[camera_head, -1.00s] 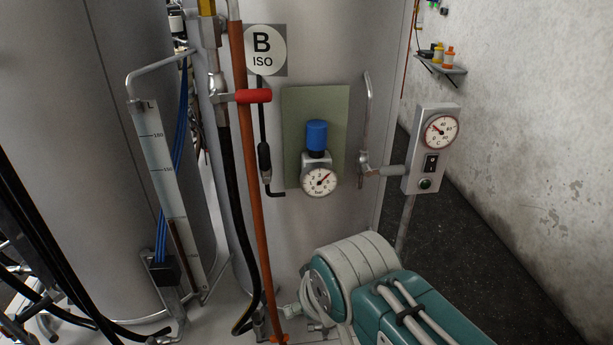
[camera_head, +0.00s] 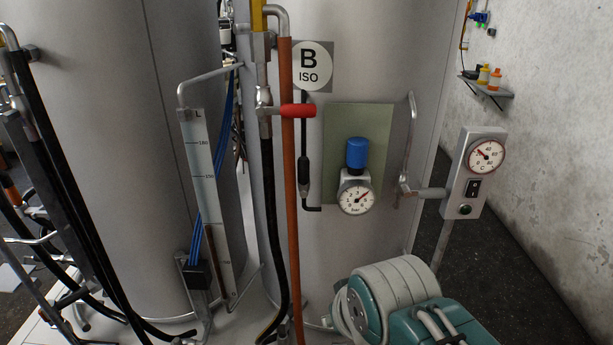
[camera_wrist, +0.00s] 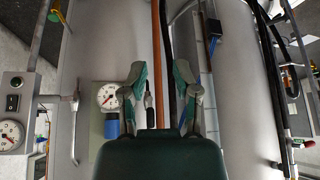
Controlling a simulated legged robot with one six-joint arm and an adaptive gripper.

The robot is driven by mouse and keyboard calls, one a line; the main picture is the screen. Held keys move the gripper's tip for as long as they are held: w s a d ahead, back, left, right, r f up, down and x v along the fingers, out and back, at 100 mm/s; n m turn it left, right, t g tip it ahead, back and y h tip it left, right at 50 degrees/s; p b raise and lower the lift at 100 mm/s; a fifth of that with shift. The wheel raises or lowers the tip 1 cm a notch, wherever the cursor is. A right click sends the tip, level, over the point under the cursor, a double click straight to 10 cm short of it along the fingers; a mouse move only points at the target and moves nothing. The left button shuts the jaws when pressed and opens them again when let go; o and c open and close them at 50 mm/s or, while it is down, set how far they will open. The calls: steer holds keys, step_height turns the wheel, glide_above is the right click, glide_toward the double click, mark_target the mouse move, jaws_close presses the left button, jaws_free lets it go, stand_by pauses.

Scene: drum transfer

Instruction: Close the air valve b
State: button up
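The air valve has a red handle (camera_head: 298,110) that points right, level, across the orange-brown pipe, just below the round "B ISO" sign (camera_head: 312,66). Its metal body (camera_head: 264,106) sits on the vertical line left of that pipe, with a black hose below. My gripper (camera_wrist: 159,76) shows in the wrist view with two teal-and-grey fingers spread apart and nothing held between them. The orange-brown pipe (camera_wrist: 158,40) and black hose appear beyond the gap between the fingers. The red handle is not visible in the wrist view. My fingers are not visible in the head view.
A pressure gauge (camera_head: 357,197) with a blue knob (camera_head: 357,153) sits on the tank right of the valve. A control box (camera_head: 473,172) stands farther right. A level scale (camera_head: 206,165) with blue cables stands left. Black hoses hang at far left.

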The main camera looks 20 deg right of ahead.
mark_target(304, 177)
steer(key=w+d+m+t, duration=0.1)
steer(key=w+m+t, duration=0.1)
steer(key=w, duration=0.3)
steer(key=w+d+m+t, duration=0.1)
steer(key=w+m+t, duration=0.1)
steer(key=w+m, duration=0.2)
steer(key=w+d+m+t, duration=0.1)
steer(key=w+m+t, duration=0.1)
steer(key=w, duration=0.4)
steer(key=shift+w+r+m+h, duration=0.35)
steer(key=shift+r+m+h, duration=0.05)
steer(key=shift+m, duration=0.5)
jaws_close()
steer(key=w+d+m+t+h, duration=0.1)
steer(key=w+d+m+t, duration=0.1)
steer(key=w, duration=0.3)
steer(key=w+d+r+m+t+h, duration=0.1)
steer(key=w+d+m, duration=0.3)
steer(key=w+m, duration=0.1)
steer(key=w+d+m+t+h, duration=0.1)
steer(key=w+d+m+t, duration=0.1)
steer(key=w, duration=0.5)
steer(key=shift+w+d+r+m+t+h, duration=0.15)
steer(key=shift+w+d+m+t+h, duration=0.2)
steer(key=shift+m, duration=0.55)
steer(key=w+a, duration=0.2)
steer(key=a, duration=0.1)
steer(key=shift+w+a, duration=0.1)
steer(key=shift+a, duration=0.05)
